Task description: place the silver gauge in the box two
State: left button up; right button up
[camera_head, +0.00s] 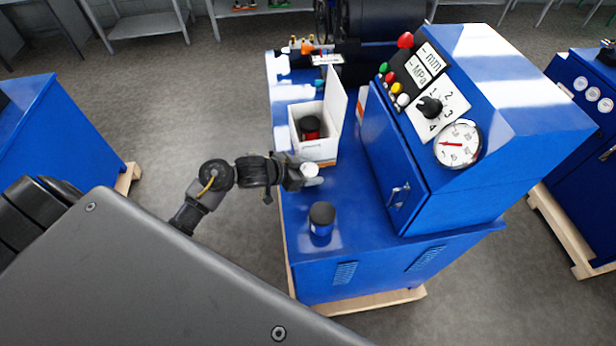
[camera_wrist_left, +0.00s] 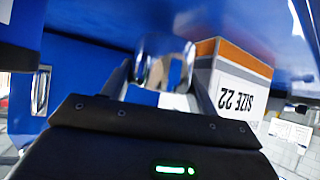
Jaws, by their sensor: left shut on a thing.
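The silver gauge (camera_head: 311,169) is a small shiny cylinder, held just above or at the blue bench top, in front of the white box; contact with the bench is unclear. It also shows in the left wrist view (camera_wrist_left: 164,66) between the fingers. My left gripper (camera_head: 301,174) is shut on it. The open white box (camera_head: 319,150) stands just behind the gripper, with a red and black gauge (camera_head: 310,127) inside. In the left wrist view, an orange, white and grey box (camera_wrist_left: 241,92) reads "SIZE 22" upside down. No box number two is readable. My right gripper is out of view.
A blue and black gauge (camera_head: 321,219) stands on the bench nearer the front. The blue machine cabinet (camera_head: 398,160) with dial and knobs rises at the right. Small coloured items and a dark device lie behind the box. Bench top (camera_head: 365,215) is clear beside the cabinet.

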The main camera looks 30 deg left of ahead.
pick_arm(q)
jog(key=s+d+v, duration=0.1)
jog(key=d+v, duration=0.2)
jog(key=v, duration=1.4)
jog(key=shift+s+r, duration=0.2)
jog(key=shift+r, duration=0.15)
